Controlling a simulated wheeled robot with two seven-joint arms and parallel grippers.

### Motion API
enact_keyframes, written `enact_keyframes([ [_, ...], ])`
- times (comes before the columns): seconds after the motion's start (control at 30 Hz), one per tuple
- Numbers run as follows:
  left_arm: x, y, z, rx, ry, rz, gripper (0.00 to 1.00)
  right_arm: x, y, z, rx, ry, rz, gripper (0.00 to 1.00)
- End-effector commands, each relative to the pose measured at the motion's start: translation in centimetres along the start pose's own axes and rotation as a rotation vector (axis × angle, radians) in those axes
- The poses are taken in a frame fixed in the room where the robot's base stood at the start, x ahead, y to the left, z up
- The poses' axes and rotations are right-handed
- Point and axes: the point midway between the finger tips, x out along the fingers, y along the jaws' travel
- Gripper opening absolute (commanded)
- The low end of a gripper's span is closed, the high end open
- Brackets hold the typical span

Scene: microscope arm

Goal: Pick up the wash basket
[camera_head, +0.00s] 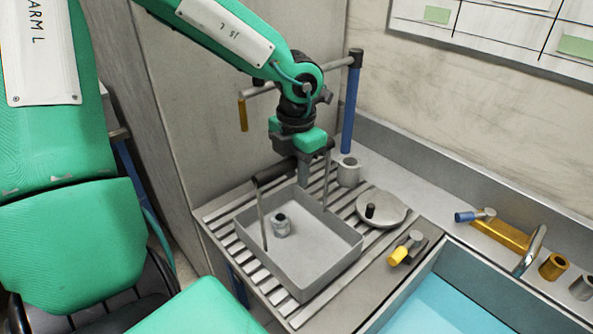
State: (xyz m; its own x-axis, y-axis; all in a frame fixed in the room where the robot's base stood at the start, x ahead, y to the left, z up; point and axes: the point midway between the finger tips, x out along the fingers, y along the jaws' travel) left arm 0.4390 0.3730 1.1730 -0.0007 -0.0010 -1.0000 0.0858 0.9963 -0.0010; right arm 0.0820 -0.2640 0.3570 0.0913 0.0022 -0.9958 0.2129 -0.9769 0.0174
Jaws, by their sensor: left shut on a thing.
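The wash basket (335,252) is a grey open rectangular tray with two thin upright rods and a dark bar handle across the top. It is over the slatted metal rack at the centre of the head view; I cannot tell whether it touches the slats. A small grey cylindrical part (281,226) is inside it. My left gripper (294,166) comes down from above and is shut on the basket's handle. The fingertips are partly hidden by the gripper body. My right gripper is not in view.
A small metal cup (348,172) and a round lid with a black knob (382,209) are on the rack beside the basket. A yellow-handled valve (405,248) is in front. A blue-water sink (450,305) lies at right. A blue post (351,105) stands behind.

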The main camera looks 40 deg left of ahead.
Motion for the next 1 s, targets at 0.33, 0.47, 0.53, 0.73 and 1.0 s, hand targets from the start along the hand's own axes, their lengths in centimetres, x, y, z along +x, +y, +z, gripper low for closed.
enact_keyframes([
  [0.33, -2.1, 0.0, 0.1, 0.0, -0.006, 0.001, 0.0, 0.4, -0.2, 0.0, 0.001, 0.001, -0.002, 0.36],
  [0.47, -4.4, 0.0, 0.2, -0.001, -0.01, 0.001, 0.0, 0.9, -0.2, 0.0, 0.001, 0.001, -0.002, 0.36],
  [0.53, -6.1, 0.0, 0.1, 0.0, -0.011, 0.0, 0.0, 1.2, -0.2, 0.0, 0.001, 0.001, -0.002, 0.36],
  [0.73, -11.4, 0.0, 0.1, -0.001, -0.009, 0.002, 0.0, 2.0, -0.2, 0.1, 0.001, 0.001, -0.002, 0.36],
  [1.0, -16.9, 0.0, 0.1, -0.001, -0.005, 0.002, 0.0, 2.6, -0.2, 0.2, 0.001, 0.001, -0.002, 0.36],
])
